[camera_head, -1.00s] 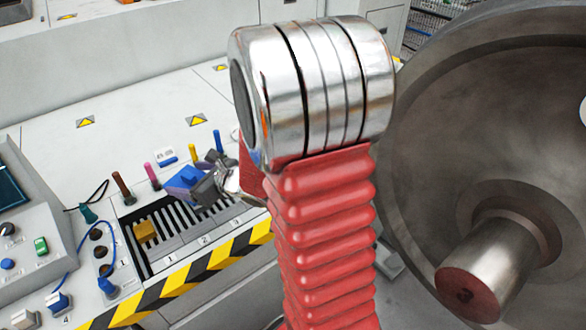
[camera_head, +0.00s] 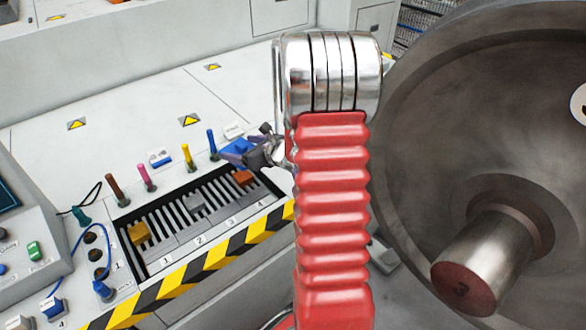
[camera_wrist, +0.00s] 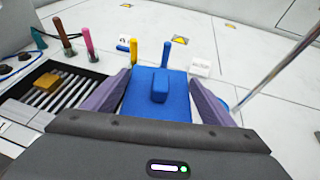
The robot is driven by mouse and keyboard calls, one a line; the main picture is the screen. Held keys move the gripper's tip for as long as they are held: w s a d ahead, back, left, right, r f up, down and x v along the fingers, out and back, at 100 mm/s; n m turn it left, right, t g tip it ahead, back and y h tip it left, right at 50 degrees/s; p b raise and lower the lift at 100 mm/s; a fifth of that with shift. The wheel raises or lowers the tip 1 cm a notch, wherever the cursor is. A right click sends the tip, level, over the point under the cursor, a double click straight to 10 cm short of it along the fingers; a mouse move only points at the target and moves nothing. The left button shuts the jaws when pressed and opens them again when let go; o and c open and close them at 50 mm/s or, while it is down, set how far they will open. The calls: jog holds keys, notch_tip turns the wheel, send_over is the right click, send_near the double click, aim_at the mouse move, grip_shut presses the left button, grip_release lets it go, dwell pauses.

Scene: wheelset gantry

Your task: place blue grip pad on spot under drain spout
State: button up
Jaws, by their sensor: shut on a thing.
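My gripper (camera_head: 243,150) is shut on the blue grip pad (camera_wrist: 158,103). In the wrist view, the pad lies between the two purple fingers, with its raised knob facing the camera. In the head view, the pad (camera_head: 236,146) is small and partly hidden by my gripper, near the back right corner of the slotted grate (camera_head: 168,232). A row of upright colored pegs stands behind the grate: brown (camera_head: 117,190), pink (camera_head: 146,178), yellow (camera_head: 188,158) and blue (camera_head: 212,145). I cannot tell which thing is the drain spout.
A control box (camera_head: 30,235) stands at the left. A large metal wheel (camera_head: 425,150) fills the right. The pale bench top behind the pegs is largely clear.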

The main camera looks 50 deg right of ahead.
jog(key=s+d+f+m+h, duration=0.1)
jog(key=s+d+f, duration=0.1)
jog(key=d, duration=0.6)
jog(key=s+d+f+m+h, duration=0.1)
jog(key=s+d+f, duration=0.1)
jog(key=d, duration=0.7)
jog(key=shift+s+h, duration=0.3)
jog(key=shift+s, duration=0.2)
jog(key=shift+d, duration=0.1)
jog(key=shift+f, duration=3.15)
jog(key=shift+f, duration=1.85)
jog(key=o, duration=1.2)
jog(key=shift+f, duration=0.1)
jog(key=shift+o, duration=0.2)
